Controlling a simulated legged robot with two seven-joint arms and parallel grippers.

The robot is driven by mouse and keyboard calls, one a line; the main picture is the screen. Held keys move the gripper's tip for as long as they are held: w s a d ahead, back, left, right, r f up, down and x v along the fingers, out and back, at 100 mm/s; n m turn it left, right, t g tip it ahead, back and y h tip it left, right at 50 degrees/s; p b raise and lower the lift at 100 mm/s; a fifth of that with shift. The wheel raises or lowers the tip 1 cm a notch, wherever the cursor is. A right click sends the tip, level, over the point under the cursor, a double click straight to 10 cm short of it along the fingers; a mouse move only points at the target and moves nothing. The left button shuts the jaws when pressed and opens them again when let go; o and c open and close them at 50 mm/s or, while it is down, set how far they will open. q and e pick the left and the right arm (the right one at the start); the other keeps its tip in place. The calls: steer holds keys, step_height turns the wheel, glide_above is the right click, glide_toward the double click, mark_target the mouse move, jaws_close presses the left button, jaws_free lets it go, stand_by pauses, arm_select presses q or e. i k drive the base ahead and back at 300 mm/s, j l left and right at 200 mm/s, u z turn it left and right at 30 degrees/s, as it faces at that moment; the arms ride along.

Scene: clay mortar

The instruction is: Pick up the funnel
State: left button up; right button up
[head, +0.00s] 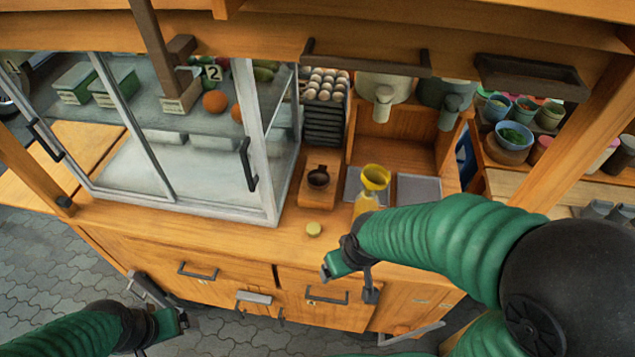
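The yellow funnel (375,178) sits on top of a yellowish bottle (366,204) on the wooden counter, right of centre. Its wide mouth faces up, and the bottle's lower part is hidden behind my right arm. My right gripper (352,280) is in front of the counter edge, below and nearer than the funnel, and not touching it. Its fingers are apart with nothing visible between them. My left gripper (172,322) is low at the lower left, far from the funnel, in front of the cart. Its finger opening is not clear.
A glass display case (180,150) fills the left side. Dispensers (384,95) hang behind the funnel; metal trays (418,188) lie beside it.

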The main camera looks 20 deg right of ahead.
mark_target(374, 177)
steer(key=i+j+z, duration=0.1)
steer(key=z, duration=0.25)
steer(key=i+j+z, duration=0.2)
steer(key=z, duration=0.2)
steer(key=i+j+z, duration=0.2)
steer(key=z, duration=0.15)
